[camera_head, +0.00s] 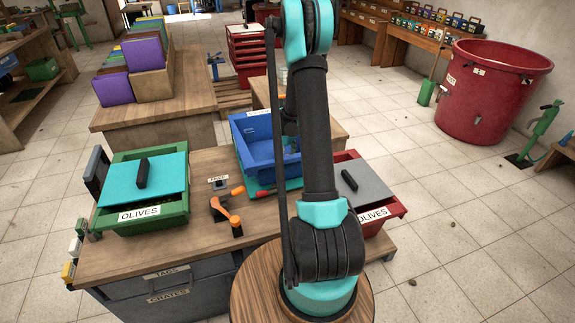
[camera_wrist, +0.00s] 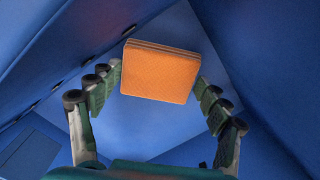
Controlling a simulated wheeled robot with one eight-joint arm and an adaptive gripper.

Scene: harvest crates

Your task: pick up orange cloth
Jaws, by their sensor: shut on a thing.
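The orange cloth (camera_wrist: 161,82) is a folded, layered square in the wrist view. My gripper (camera_wrist: 159,74) is shut on it, with one green-padded finger chain at its left edge and one at its right. Blue walls (camera_wrist: 45,40) surround the cloth and fingers in the wrist view. In the head view, the blue crate (camera_head: 240,131) stands at the back of the wooden table. My arm passes in front of it and hides the cloth and most of my gripper.
A green olives crate (camera_head: 150,226) with a cyan lid stands left on the table (camera_head: 190,248). A red olives crate (camera_head: 398,208) with a grey lid stands right. An orange-handled tool (camera_head: 226,212) lies between. A red tub (camera_head: 488,100) stands on the floor.

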